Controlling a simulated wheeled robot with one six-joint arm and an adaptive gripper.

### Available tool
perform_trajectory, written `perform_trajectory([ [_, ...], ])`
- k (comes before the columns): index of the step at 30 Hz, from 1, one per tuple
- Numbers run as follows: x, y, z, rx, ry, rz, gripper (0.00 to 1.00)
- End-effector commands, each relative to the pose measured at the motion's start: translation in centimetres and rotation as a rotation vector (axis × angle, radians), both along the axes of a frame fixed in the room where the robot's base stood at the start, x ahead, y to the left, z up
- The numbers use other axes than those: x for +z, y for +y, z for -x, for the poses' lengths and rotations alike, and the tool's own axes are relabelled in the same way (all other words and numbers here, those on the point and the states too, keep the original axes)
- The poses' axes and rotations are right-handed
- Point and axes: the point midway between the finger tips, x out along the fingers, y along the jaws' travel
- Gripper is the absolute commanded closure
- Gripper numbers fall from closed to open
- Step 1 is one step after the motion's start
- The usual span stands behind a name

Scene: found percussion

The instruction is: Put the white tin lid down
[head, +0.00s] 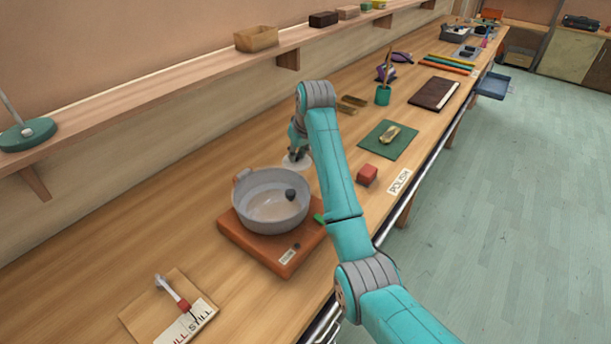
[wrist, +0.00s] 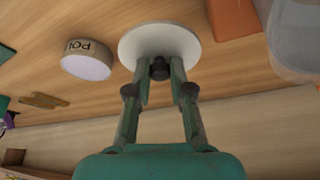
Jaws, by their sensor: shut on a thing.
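The white tin lid (wrist: 160,42) is a flat round disc with a dark knob in its middle. My gripper (wrist: 160,68) is shut on that knob. In the head view, the lid (head: 297,163) shows as a pale disc under my gripper (head: 297,150), partly hidden by my arm. It is at or just above the wooden bench, behind and right of the grey pot; I cannot tell whether it touches the wood. A round tin (wrist: 85,62) with a pale face and a lettered side band lies near the lid in the wrist view.
The grey pot (head: 262,205) stands on an orange-brown base (head: 262,246). A red block (head: 367,175), a green mat (head: 372,142) and a POLISH label (head: 399,182) lie to the right of my arm. A wall shelf (head: 190,75) runs above the bench.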

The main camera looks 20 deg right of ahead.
Motion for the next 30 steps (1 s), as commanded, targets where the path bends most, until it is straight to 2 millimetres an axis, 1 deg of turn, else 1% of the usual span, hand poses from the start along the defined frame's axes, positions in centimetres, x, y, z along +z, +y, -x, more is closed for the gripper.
perform_trajectory([
  [1,-1.0,0.0,0.0,-0.001,0.002,0.000,1.00],
  [3,-2.0,-0.1,0.0,-0.001,0.001,0.000,1.00],
  [11,-3.9,-0.1,0.0,-0.002,0.001,0.000,1.00],
  [18,-6.8,-0.1,0.0,-0.003,0.001,0.000,1.00],
  [29,-7.2,-0.1,0.0,-0.003,0.000,0.000,1.00],
  [30,-7.2,-0.1,0.0,-0.003,0.000,0.000,0.77],
])
